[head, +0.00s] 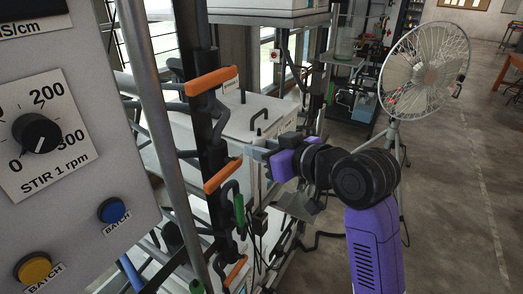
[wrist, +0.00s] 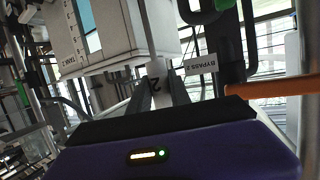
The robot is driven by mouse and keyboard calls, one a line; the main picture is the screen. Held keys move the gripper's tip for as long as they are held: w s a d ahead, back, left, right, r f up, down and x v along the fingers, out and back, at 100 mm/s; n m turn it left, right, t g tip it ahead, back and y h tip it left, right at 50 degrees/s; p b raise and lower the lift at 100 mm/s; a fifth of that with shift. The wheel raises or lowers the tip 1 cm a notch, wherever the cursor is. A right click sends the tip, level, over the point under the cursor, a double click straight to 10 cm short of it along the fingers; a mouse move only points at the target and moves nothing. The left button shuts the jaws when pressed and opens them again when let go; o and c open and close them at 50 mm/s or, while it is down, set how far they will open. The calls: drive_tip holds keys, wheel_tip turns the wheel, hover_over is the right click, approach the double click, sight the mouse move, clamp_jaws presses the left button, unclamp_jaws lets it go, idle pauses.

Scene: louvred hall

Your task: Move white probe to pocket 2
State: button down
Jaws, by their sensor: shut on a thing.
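My gripper (head: 263,157) reaches in from the right, beside the rack post with orange handles, in front of the white tank. In the wrist view its two grey fingers (wrist: 158,97) are shut on a narrow pale thing, which I take to be the white probe; its shape is mostly hidden by the fingers. The pocket itself cannot be made out.
An orange handle (head: 211,81) and another orange handle (head: 222,175) stick out from the post, close to my gripper. A green-handled piece (head: 239,210) hangs below. The white tank (head: 245,116) stands behind. A fan (head: 424,70) stands at right; the floor there is clear.

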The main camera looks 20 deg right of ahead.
sight(260, 171)
wheel_tip(260, 171, down, 6)
drive_tip(key=b, duration=0.5)
drive_tip(key=shift+f, duration=0.25)
drive_tip(key=shift+f+b, duration=0.3)
drive_tip(key=shift+f, duration=0.6)
drive_tip(key=shift+r+p, duration=0.25)
drive_tip(key=shift+p, duration=0.05)
drive_tip(key=shift+f, duration=0.25)
wheel_tip(260, 171, down, 8)
drive_tip(key=b, duration=0.5)
idle(1.6)
drive_tip(key=c, duration=1.1)
unclamp_jaws()
